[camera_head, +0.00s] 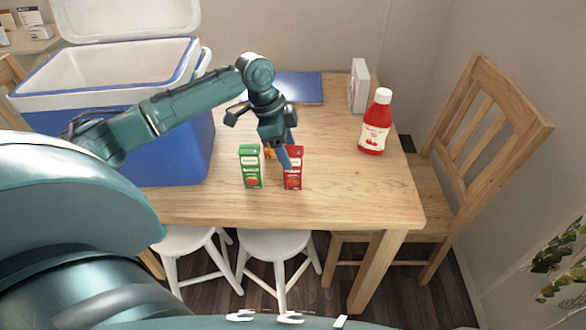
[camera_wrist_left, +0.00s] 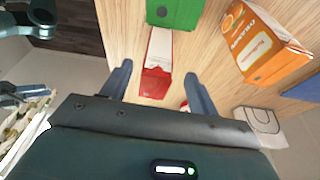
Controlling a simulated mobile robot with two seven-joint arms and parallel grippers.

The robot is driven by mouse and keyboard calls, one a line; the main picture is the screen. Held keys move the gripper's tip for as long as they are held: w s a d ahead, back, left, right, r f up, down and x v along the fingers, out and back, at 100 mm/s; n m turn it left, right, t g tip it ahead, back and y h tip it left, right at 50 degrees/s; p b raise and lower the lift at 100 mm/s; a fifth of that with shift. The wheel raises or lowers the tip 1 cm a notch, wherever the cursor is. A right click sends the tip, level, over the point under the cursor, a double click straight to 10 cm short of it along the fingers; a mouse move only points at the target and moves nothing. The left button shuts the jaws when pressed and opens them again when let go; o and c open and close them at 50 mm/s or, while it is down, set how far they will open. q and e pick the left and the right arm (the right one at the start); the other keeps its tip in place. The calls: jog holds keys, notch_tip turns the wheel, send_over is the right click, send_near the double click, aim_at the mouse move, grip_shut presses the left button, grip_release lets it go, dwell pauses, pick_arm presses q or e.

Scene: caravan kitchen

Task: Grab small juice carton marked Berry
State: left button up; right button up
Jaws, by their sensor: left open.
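A small red carton (camera_head: 293,168) stands upright near the table's front edge; its label is too small to read for certain, but it is the only red carton. A green carton (camera_head: 250,167) stands just left of it. An orange carton (camera_head: 268,152) is behind, mostly hidden by my arm, and shows clearly in the left wrist view (camera_wrist_left: 262,45). My left gripper (camera_head: 287,150) is open at the red carton's top. In the left wrist view the red carton (camera_wrist_left: 157,62) lies between the spread fingers (camera_wrist_left: 160,82), with gaps on both sides. My right gripper is not seen.
An open blue cooler (camera_head: 170,145) takes up the left of the wooden table (camera_head: 345,190). A red ketchup bottle (camera_head: 375,125) and a white box (camera_head: 359,86) stand to the right. A blue mat (camera_head: 298,86) lies at the back. The front right tabletop is clear.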

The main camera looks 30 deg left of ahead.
aim_at(295, 164)
pick_arm(q)
jog(key=shift+d+x, duration=0.15)
jog(key=shift+x, duration=1.2)
jog(key=shift+d+x, duration=0.15)
jog(key=shift+x, duration=1.2)
jog(key=shift+s+r, duration=0.1)
jog(key=shift+r, duration=0.05)
jog(key=shift+c, duration=0.6)
jog(key=c, duration=1.1)
